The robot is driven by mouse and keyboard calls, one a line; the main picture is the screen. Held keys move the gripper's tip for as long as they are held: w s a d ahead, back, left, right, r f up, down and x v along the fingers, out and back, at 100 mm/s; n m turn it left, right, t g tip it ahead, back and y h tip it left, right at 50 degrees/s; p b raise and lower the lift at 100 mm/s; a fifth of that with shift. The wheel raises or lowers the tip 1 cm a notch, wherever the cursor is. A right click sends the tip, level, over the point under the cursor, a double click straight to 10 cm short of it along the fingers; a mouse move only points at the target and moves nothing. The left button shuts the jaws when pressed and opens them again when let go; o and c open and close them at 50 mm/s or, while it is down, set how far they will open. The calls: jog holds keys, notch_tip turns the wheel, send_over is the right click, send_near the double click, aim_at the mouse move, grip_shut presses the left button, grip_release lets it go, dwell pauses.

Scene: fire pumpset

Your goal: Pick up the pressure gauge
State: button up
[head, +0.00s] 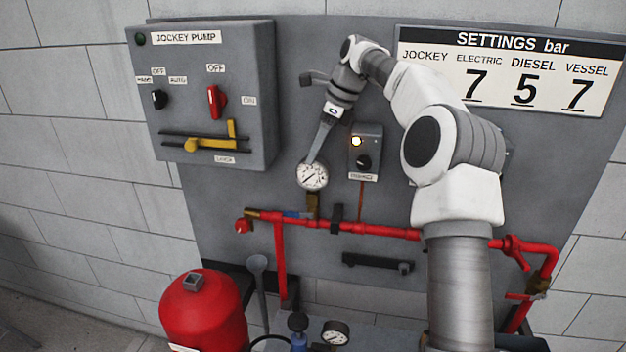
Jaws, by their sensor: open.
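A round pressure gauge (312,178) with a white dial sits above the red pipe, near the middle of the head view, on a short brass fitting (313,203). A second, smaller round gauge (335,334) is at the bottom edge, beside a blue part. My gripper (312,158) points down from above with its fingertips at the top rim of the upper gauge. It is open. I cannot tell whether the fingers touch the gauge or straddle it.
A grey jockey pump box (260,90) is left of my gripper, and a small control box (370,143) is close on its right. The red pipe (390,232) crosses below. A red tank (203,312) stands lower left. A settings sign (510,65) hangs upper right.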

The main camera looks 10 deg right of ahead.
aim_at(308, 171)
jog(key=shift+d+x, duration=0.15)
jog(key=shift+x, duration=1.6)
jog(key=shift+d+x, duration=0.15)
jog(key=shift+x, duration=1.65)
grip_shut()
